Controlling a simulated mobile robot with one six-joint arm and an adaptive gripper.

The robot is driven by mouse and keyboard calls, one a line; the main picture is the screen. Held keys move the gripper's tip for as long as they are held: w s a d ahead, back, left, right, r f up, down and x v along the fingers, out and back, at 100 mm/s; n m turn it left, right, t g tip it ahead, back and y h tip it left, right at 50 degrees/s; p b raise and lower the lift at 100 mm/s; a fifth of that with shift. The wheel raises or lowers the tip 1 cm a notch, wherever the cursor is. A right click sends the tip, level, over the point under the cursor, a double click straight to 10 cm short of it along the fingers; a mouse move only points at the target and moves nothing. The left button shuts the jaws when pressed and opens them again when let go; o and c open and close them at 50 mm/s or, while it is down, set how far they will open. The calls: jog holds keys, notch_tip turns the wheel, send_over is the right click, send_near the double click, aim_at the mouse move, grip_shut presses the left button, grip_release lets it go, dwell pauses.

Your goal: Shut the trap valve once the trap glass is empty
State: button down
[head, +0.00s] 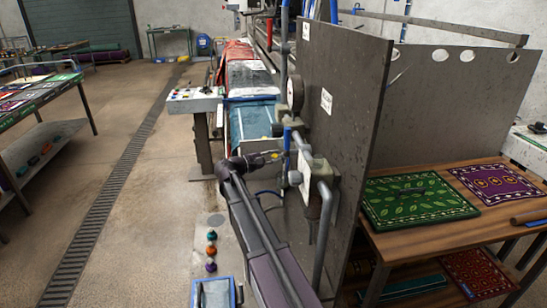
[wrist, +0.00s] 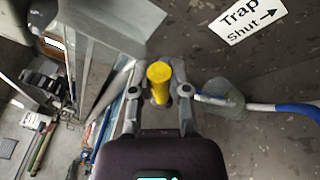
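In the wrist view, my gripper (wrist: 160,88) is open. Its two grey fingers stand either side of a yellow handle (wrist: 160,80), with a gap visible on both sides; the handle appears to be the trap valve's lever. A sign (wrist: 247,18) reading "Trap Shut" has an arrow pointing right. A cloudy, see-through cylinder (wrist: 222,98) right of the fingers may be the trap glass; I cannot tell whether it holds liquid.
A blue-and-white pipe (wrist: 285,109) runs right from the cylinder. The tall grey panel (head: 338,90) stands close to my arm. A wooden table (head: 440,242) with patterned rugs is behind it at right. The floor (head: 150,185) at left is open, with a long drain grate.

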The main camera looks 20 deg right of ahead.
jog(key=shift+f, duration=0.15)
jog(key=shift+s+a+f+m+g+h+b, duration=0.15)
jog(key=shift+f+m+h+b, duration=0.25)
jog(key=shift+m+b, duration=0.75)
jog(key=shift+s+d+f+m+g+h+b, duration=0.15)
jog(key=shift+f+m+h+b, duration=0.25)
jog(key=shift+m+b, duration=0.75)
jog(key=shift+s+a+f+m+g+h+b, duration=0.1)
jog(key=shift+f+m+g+h+b, duration=0.25)
jog(key=shift+m+b, duration=0.75)
jog(key=shift+f+m, duration=0.1)
jog(key=shift+m, duration=0.2)
jog(key=c, duration=0.6)
grip_release()
jog(key=shift+p, duration=0.45)
